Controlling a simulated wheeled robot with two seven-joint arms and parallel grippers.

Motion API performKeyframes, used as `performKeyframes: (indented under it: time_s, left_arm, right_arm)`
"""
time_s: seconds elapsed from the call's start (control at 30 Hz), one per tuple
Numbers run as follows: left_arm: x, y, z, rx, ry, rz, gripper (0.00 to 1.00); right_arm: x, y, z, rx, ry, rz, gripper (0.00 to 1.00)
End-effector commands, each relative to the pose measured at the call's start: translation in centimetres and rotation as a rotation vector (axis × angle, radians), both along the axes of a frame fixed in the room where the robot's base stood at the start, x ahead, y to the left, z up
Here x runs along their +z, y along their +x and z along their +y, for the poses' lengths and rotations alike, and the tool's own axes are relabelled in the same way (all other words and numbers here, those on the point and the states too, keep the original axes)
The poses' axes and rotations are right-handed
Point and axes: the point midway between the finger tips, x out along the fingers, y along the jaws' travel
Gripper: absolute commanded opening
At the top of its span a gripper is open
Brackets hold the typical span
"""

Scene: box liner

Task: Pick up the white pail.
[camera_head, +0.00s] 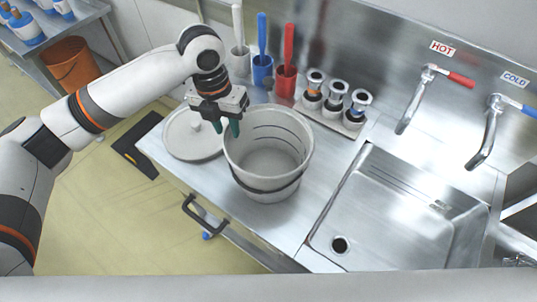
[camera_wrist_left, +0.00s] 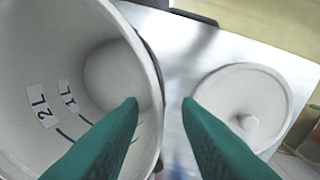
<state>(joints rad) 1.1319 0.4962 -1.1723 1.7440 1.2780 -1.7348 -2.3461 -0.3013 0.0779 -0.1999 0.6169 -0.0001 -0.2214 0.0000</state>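The white pail (camera_head: 266,188) stands upright and open on the steel counter, left of the sink, with a dark band or handle around its lower part. In the left wrist view the pail (camera_wrist_left: 104,75) fills the left side, with 1L and 2L marks inside. My left gripper (camera_head: 228,128) is over the pail's back-left rim, its green fingers apart. In the left wrist view the fingers of my left gripper (camera_wrist_left: 161,103) are open, one seen against the pail's mouth and the other on the lid's side. I cannot tell whether they touch the wall. My right gripper is not in view.
A round white lid (camera_head: 190,142) lies left of the pail. Blue (camera_head: 262,68) and red (camera_head: 286,80) cups with brushes, and several bottles in a rack (camera_head: 345,118), stand behind it. The sink (camera_head: 400,215) with hot and cold taps is right.

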Motion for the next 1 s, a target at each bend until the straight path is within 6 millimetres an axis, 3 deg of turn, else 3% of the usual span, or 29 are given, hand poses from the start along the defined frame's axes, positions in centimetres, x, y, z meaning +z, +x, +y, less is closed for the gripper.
performKeyframes:
  time_s: [0.07, 0.23, 0.5, 0.7, 1.0]
  left_arm:
    - [-0.9, 0.0, -0.5, -0.001, 0.001, 0.006, 0.31]
    - [-3.2, 0.0, -0.7, 0.000, 0.001, 0.003, 0.31]
    - [-3.7, 0.0, -0.7, -0.001, 0.001, 0.001, 0.31]
    - [-3.6, 0.0, -0.7, -0.001, 0.001, 0.001, 0.00]
    - [-3.6, 0.0, -0.7, -0.001, 0.000, 0.000, 0.00]
  right_arm:
    - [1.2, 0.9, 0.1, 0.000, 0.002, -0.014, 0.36]
    - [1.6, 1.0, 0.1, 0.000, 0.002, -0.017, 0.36]
    - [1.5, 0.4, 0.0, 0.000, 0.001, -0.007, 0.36]
    - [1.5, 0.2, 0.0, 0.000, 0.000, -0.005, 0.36]
    - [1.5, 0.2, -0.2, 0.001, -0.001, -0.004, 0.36]
